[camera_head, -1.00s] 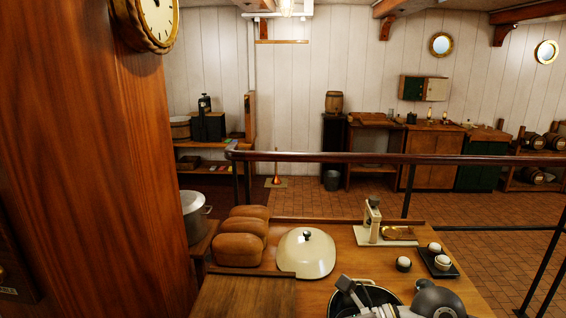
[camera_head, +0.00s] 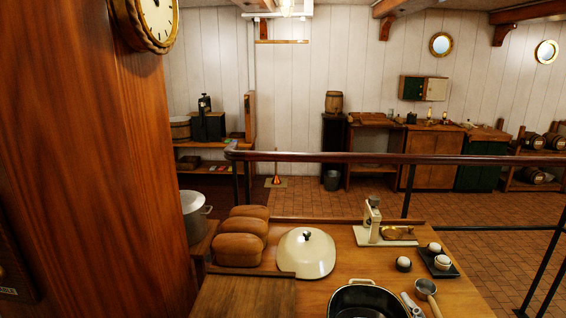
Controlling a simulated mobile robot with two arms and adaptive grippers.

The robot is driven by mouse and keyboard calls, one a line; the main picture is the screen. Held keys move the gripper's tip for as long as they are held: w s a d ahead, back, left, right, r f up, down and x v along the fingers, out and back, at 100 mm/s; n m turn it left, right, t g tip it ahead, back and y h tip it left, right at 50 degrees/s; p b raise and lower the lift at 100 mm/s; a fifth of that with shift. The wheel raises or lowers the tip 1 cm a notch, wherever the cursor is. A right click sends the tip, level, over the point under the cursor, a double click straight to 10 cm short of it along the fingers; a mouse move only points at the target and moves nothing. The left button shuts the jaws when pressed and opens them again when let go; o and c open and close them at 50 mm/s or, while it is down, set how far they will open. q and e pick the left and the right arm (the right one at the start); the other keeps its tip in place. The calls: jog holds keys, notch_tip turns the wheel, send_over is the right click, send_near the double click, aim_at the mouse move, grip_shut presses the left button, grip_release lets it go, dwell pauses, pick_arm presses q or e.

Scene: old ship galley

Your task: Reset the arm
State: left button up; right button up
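Neither of my grippers can be made out in the head view, and no arm of mine clearly shows. A dark oval pan (camera_head: 366,301) with a pale rim sits at the front edge of the wooden counter (camera_head: 345,262), cut off by the bottom of the picture. A small grey object (camera_head: 411,304) lies right beside it; I cannot tell what it is. A small metal saucepan or ladle (camera_head: 426,288) with a wooden handle lies to its right.
Loaves (camera_head: 238,249), a cream domed lid (camera_head: 306,253), a bottle-like device (camera_head: 372,218) and a dark tray (camera_head: 439,261) with small cups stand on the counter. A wooden pillar (camera_head: 95,170) fills the left; a railing (camera_head: 380,158) runs behind. A pot (camera_head: 194,217) stands beside the pillar.

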jog(key=s+d+f+m+g+h, duration=0.1)
jog(key=s+f+g, duration=0.2)
jog(key=f, duration=0.2)
jog(key=s+d+f+m+g, duration=0.1)
jog(key=s+f+m+g, duration=0.15)
jog(key=f, duration=0.25)
jog(key=s+f+m+g, duration=0.1)
jog(key=s+f+g, duration=0.4)
jog(key=s, duration=0.4)
jog(key=s+f+g, duration=0.3)
jog(key=s+f, duration=0.4)
jog(key=s, duration=0.1)
notch_tip(320, 180, down, 33)
jog(key=s+g+b, duration=0.2)
jog(key=s+b, duration=0.1)
jog(key=b, duration=0.3)
jog(key=s+d+f+b, duration=0.2)
jog(key=s+f+b, duration=0.2)
jog(key=s+f, duration=1.2)
notch_tip(320, 180, down, 3)
jog(key=shift+f+g+y, duration=0.1)
jog(key=shift+g+y, duration=0.2)
jog(key=shift+g, duration=0.05)
